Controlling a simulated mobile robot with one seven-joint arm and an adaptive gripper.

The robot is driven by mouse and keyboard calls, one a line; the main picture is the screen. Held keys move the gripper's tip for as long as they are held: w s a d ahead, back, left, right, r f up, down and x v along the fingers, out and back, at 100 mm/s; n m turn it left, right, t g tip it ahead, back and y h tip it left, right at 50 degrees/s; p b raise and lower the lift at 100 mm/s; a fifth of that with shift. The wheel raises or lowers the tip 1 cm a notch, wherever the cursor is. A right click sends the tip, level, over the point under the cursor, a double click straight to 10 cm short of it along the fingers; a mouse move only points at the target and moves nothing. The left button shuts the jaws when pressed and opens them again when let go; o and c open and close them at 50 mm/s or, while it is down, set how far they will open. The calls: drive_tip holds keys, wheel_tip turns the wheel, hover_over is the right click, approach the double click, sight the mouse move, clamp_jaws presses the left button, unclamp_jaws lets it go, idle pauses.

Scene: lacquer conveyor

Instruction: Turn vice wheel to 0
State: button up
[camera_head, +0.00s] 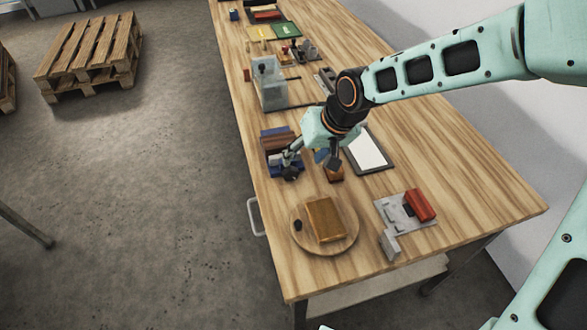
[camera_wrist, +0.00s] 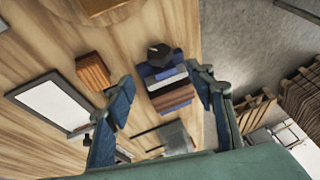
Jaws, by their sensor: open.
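A blue vice (camera_head: 274,131) with brown blocks between its jaws sits at the left edge of the wooden table. Its dark wheel (camera_head: 291,173) is at its near end, partly hidden by a finger of my gripper. In the wrist view the black wheel (camera_wrist: 159,54) stands at one end of the vice (camera_wrist: 150,71), between and beyond my fingertips. My gripper (camera_head: 312,158) is open and empty over the vice area, with its fingers apart. I cannot make out the wheel's setting, and I see no clear contact with the wheel.
Close by are an orange-brown block (camera_wrist: 93,72) and a white-topped tablet (camera_head: 367,150). A round board (camera_head: 341,243) with a brown block lies nearer, beside a grey fixture with a red part (camera_head: 419,205). A grey box-like fixture (camera_head: 268,86) stands behind the vice.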

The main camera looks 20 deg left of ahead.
sight(293, 170)
drive_tip(key=b+x, duration=0.2)
drive_tip(key=x, duration=0.8)
drive_tip(key=shift+f, duration=0.1)
drive_tip(key=c, duration=1.2)
